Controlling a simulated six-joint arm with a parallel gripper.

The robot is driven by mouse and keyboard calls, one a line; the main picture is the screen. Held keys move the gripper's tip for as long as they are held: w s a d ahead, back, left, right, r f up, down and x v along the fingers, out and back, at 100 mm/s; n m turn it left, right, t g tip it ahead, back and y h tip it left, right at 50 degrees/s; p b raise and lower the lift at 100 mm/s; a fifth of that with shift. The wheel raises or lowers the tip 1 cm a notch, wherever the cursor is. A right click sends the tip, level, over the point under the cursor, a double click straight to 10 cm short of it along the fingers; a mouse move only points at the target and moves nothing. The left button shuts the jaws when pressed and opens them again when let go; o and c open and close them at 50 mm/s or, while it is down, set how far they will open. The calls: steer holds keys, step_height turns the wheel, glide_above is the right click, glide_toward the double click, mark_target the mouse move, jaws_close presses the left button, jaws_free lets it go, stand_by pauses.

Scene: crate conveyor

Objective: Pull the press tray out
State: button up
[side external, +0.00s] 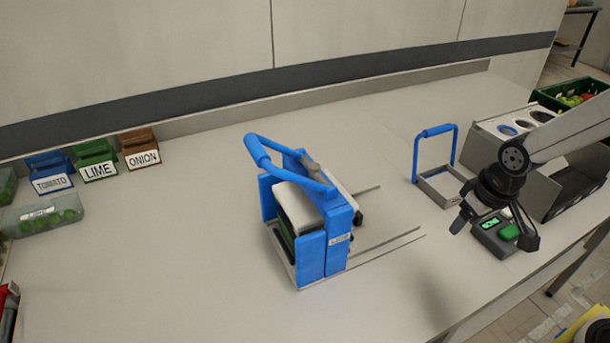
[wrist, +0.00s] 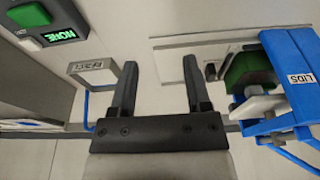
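A small grey tray with an upright blue handle, which I take to be the press tray (side external: 440,188), sits at the front of the grey machine in the side view. In the wrist view its labelled grey end (wrist: 93,67) is left of my fingers; the lettering is too small to read surely. My gripper (side external: 495,232) is open and empty, to the right of and nearer the camera than the tray.
A control box (side external: 494,236) with a green button and lit screen is by my gripper. The blue lid holder (side external: 325,245) with metal rails stands mid-table. The grey machine (side external: 500,128) has round holes. Labelled bins (side external: 98,170) line the back left. The front table is clear.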

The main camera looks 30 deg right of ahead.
steer(key=w+a+f, duration=0.1)
steer(key=w+a, duration=0.2)
steer(key=w, duration=0.3)
steer(key=w+a+f+g, duration=0.1)
steer(key=w+a, duration=0.3)
steer(key=w, duration=0.3)
steer(key=w+a+f+g, duration=0.1)
steer(key=w+a, duration=0.2)
steer(key=w, duration=0.3)
steer(key=shift+w+a, duration=0.3)
steer(key=shift+w, duration=0.1)
steer(key=shift+f, duration=0.2)
steer(key=shift+f, duration=3.75)
jaws_close()
